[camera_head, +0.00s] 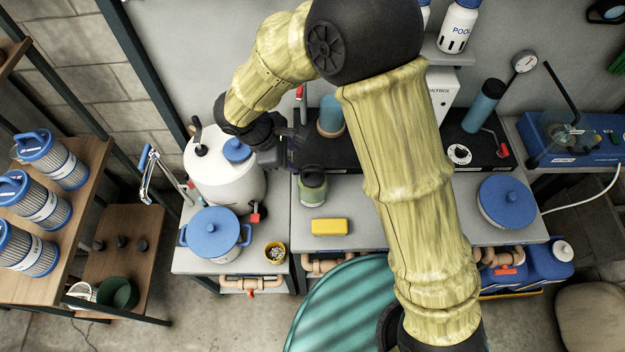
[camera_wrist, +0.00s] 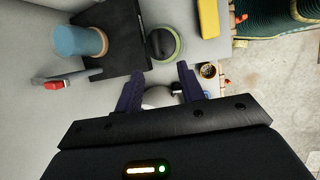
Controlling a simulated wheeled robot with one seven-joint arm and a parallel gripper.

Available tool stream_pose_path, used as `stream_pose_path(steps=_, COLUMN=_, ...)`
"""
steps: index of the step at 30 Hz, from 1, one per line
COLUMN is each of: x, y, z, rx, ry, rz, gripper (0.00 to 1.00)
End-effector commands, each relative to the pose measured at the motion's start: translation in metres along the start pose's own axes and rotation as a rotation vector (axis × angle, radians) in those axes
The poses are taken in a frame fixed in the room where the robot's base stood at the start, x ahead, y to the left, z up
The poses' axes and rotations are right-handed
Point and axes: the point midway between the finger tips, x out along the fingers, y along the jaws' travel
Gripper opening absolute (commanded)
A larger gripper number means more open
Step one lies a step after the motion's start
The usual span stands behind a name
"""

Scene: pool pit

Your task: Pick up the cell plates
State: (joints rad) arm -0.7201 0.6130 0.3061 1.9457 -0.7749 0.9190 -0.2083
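I cannot make out any cell plates for certain in either view. My gripper (camera_head: 283,150) is above the bench at the left, by the top of a white tank (camera_head: 205,185) with a blue cap (camera_head: 236,149). In the wrist view my gripper (camera_wrist: 160,88) is open, its two dark fingers apart. A whitish thing shows partly between and below the fingertips; the gripper body hides the rest. A blue cylinder with a tan base (camera_head: 331,117) stands on a black slab to the right of my gripper; it also shows in the wrist view (camera_wrist: 78,41).
A green jar (camera_head: 312,186), a yellow block (camera_head: 330,227), a blue lidded pot (camera_head: 213,234) and a small yellow cup (camera_head: 275,252) stand on the bench. A blue tub (camera_head: 507,203) is at the right. Filter cartridges (camera_head: 50,160) fill the left shelf. My arm hides the bench's middle.

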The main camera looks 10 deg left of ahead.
Motion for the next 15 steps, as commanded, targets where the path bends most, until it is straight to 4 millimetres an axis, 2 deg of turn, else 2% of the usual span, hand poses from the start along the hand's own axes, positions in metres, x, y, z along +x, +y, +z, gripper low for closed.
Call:
stream_pose_path(steps=9, x=0.052, y=0.0, z=0.001, rx=-0.002, ry=-0.002, rz=-0.003, gripper=0.39)
stream_pose_path(steps=15, x=0.063, y=0.0, z=0.0, rx=-0.001, ry=0.001, rz=0.0, gripper=0.39)
